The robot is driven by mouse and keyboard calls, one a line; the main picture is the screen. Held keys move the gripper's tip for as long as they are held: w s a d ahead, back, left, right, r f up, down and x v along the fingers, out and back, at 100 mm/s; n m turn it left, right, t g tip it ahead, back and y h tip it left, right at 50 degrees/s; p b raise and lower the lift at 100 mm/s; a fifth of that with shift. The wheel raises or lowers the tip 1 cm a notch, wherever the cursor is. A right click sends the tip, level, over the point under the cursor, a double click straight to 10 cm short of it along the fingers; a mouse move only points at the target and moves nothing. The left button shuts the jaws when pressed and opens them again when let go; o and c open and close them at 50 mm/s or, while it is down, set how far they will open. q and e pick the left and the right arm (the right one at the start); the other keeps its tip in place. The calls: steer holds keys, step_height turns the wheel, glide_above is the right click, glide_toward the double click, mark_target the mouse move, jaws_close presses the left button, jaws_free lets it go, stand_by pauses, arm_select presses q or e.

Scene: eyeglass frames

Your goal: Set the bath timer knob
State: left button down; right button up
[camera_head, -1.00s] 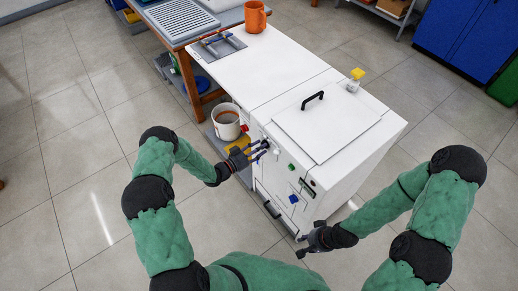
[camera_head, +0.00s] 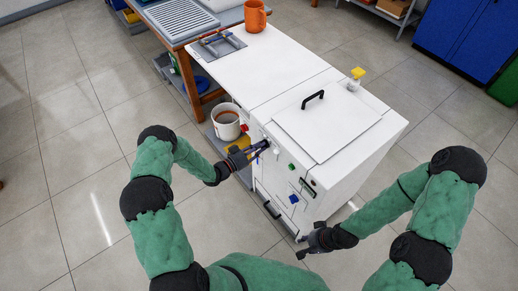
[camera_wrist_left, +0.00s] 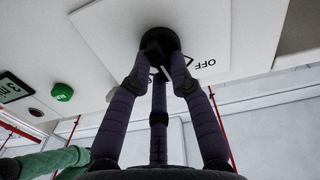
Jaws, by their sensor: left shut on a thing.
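The bath timer knob is a black round knob (camera_wrist_left: 160,40) on a white panel plate marked OFF in the left wrist view. My left gripper (camera_wrist_left: 162,65) is shut on it, with dark fingers on both sides and one below. In the head view my left gripper (camera_head: 262,149) reaches the upper left of the white cabinet's (camera_head: 283,180) front; its fingers hide the knob there. My right gripper (camera_head: 305,247) hangs low near the cabinet's lower right front, apart from it. Its fingers are too small to tell open from shut.
A white bucket (camera_head: 227,122) stands left of the cabinet. The floor at left is clear.

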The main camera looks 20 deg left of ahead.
arm_select(q)
steer(key=n+b, duration=0.1)
steer(key=n, duration=0.4)
steer(key=n+b, duration=0.1)
steer(key=n, duration=0.1)
steer(key=shift+w+a+n+b, duration=0.2)
steer(key=shift+a+n+b, duration=0.05)
steer(key=shift+n+b, duration=0.05)
stand_by(0.5)
steer(key=c, duration=1.1)
jaws_free()
steer(key=shift+s+a, duration=0.1)
steer(key=v, duration=1.1)
steer(key=shift+s+a, duration=0.3)
